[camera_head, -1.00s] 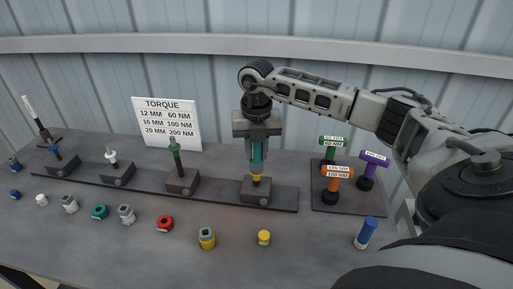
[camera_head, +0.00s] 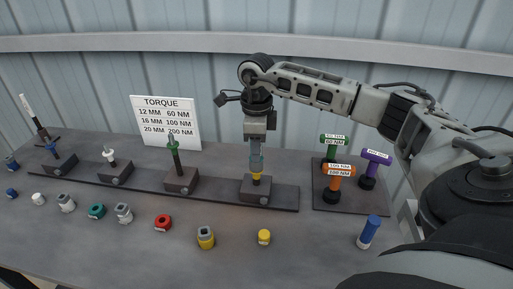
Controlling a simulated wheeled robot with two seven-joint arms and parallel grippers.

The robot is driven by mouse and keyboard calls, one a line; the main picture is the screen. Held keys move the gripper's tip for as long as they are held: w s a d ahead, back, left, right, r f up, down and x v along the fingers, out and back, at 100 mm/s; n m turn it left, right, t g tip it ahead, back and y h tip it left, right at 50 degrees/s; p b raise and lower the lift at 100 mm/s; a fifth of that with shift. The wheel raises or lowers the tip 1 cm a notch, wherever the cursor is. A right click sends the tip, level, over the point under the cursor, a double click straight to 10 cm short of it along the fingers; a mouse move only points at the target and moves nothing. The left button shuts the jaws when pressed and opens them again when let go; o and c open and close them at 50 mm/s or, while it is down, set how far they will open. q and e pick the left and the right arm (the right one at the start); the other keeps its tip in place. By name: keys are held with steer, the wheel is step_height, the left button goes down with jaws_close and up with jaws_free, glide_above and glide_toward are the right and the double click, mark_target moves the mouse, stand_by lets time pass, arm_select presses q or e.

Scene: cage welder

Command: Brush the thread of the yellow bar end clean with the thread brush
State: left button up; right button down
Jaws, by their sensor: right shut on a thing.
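The yellow bar end (camera_head: 256,179) stands upright in a dark block on the right part of the long base plate. My right gripper (camera_head: 257,140) is directly above it, pointing down, and is shut on a blue-grey cylindrical tool, seemingly the thread brush (camera_head: 257,158). The tool is upright and in line with the bar end. Its lower end meets or covers the top of the bar end, so the thread is hidden. My left gripper is out of view.
Blue, white and green bar ends (camera_head: 174,150) stand in blocks to the left. Several coloured nuts and caps (camera_head: 206,238) line the front. Green, orange (camera_head: 338,170) and purple T-handles stand on a plate at right, behind a blue cylinder (camera_head: 370,232). A torque sign (camera_head: 166,122) stands behind.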

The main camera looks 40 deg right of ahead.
steer(key=m+p, duration=0.1)
steer(key=m, duration=0.2)
steer(key=shift+r, duration=0.1)
steer(key=m+p, duration=0.1)
steer(key=m, duration=1.2)
